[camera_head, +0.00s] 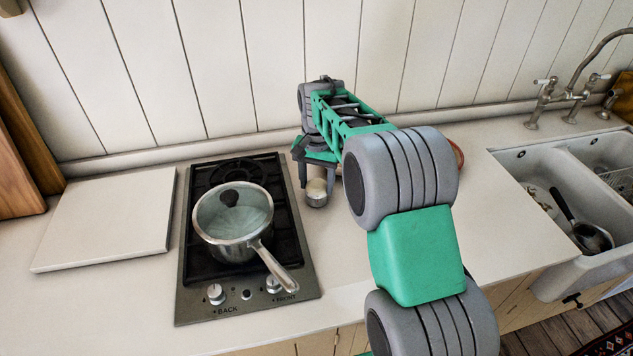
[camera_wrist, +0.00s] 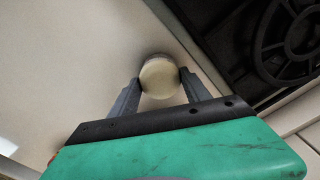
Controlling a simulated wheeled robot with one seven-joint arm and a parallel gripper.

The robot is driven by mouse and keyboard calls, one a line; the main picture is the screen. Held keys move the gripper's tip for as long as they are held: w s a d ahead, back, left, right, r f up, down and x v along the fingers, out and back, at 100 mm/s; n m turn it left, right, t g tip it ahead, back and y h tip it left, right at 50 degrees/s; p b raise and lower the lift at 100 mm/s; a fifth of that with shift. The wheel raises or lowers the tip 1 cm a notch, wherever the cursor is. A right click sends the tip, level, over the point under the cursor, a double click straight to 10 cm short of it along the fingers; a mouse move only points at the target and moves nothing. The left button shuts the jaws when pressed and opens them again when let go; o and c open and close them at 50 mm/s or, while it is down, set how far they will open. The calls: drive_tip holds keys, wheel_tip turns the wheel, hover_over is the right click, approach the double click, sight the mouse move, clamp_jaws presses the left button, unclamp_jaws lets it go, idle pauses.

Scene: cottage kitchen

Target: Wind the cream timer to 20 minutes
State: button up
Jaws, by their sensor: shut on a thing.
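The cream timer (camera_head: 317,192) is a small round piece with a cream top and a metallic lower part. It stands on the worktop just right of the hob. In the wrist view its round cream top (camera_wrist: 160,77) sits between my two fingers. Any scale or minute marks on the timer are too small to read.
A two-burner hob (camera_head: 190,294) with a lidded saucepan (camera_head: 233,215) is left of the timer, the pan's handle pointing toward the front right. A pale board (camera_head: 108,222) lies further left. A white sink (camera_head: 555,260) is at the right. Worktop in front of the timer is clear.

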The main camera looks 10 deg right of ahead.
sight(317, 184)
drive_tip(key=o, duration=1.4)
drive_tip(key=shift+r, duration=0.1)
wheel_tip(317, 184, up, 8)
drive_tip(key=shift+f+b, duration=0.15)
drive_tip(key=shift+b, duration=0.3)
drive_tip(key=shift+c, duration=0.4)
